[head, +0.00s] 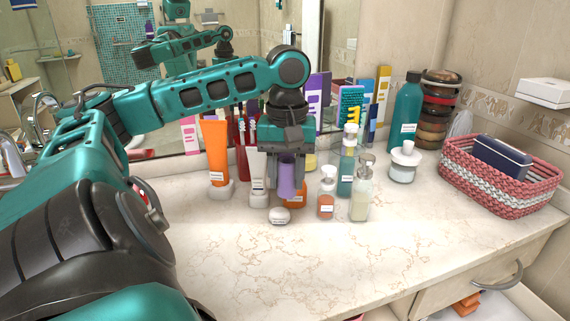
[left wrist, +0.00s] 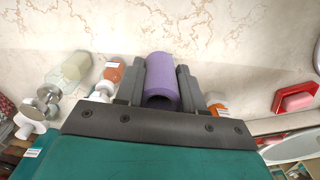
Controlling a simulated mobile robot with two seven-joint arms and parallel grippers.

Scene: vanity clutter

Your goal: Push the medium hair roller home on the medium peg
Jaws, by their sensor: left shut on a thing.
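A purple hair roller (head: 287,181) hangs roughly upright below my left gripper (head: 287,160). In the left wrist view the roller (left wrist: 161,72) lies between the two dark fingers of my left gripper (left wrist: 159,90), which is shut on it. Its open end with a dark hollow faces the camera. In the head view its lower end appears above the counter, behind a small round white item (head: 279,215) with a label. I cannot tell whether it touches anything below. I cannot make out a peg in either view. My right gripper is not in view.
An orange tube (head: 216,150), a white tube (head: 258,172) and an orange jar (head: 296,196) stand close around the roller. Several bottles, including a clear pump bottle (head: 361,196), stand to its right. A pink woven basket (head: 500,184) is farther right. The front counter (head: 330,262) is clear.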

